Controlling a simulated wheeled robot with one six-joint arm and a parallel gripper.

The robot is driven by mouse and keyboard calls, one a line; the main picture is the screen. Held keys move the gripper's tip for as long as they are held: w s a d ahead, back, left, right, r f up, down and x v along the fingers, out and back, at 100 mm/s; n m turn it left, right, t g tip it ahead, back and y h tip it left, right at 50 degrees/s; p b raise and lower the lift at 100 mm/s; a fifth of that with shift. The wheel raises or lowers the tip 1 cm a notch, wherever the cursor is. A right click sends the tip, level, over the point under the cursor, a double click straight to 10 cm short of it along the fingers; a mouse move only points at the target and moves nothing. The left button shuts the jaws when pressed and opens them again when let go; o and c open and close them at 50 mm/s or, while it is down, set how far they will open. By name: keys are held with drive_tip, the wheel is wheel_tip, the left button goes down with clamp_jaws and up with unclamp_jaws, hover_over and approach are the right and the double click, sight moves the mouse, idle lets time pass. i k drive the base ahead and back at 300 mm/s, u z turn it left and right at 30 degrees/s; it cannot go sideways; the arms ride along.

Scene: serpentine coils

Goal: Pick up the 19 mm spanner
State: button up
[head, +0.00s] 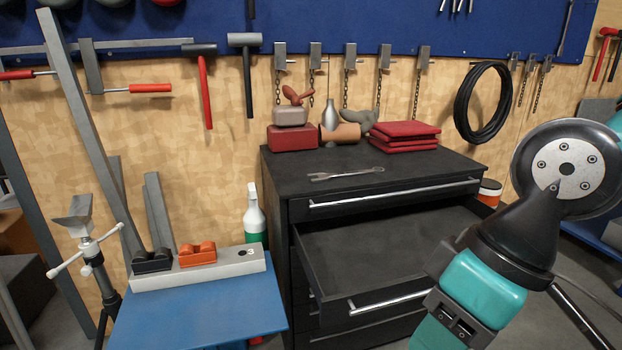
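A grey metal spanner (346,174) lies flat on the black top of the tool cabinet (420,163), near its front edge. Its size marking is too small to read. No other spanner shows on the cabinet top. My arm shows at the right of the head view, in front of the cabinet's right side. My gripper is not in view, so I cannot see whether it holds anything.
Red cloths (404,136) and a red box (293,137) sit at the back of the top. A blue table (205,312) with a spray bottle (254,215) behind it stands left.

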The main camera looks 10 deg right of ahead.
sight(321, 177)
drive_tip(key=z, duration=0.25)
drive_tip(key=i, duration=0.7)
drive_tip(key=u, duration=0.55)
drive_tip(key=i, duration=0.65)
drive_tip(key=u, duration=0.55)
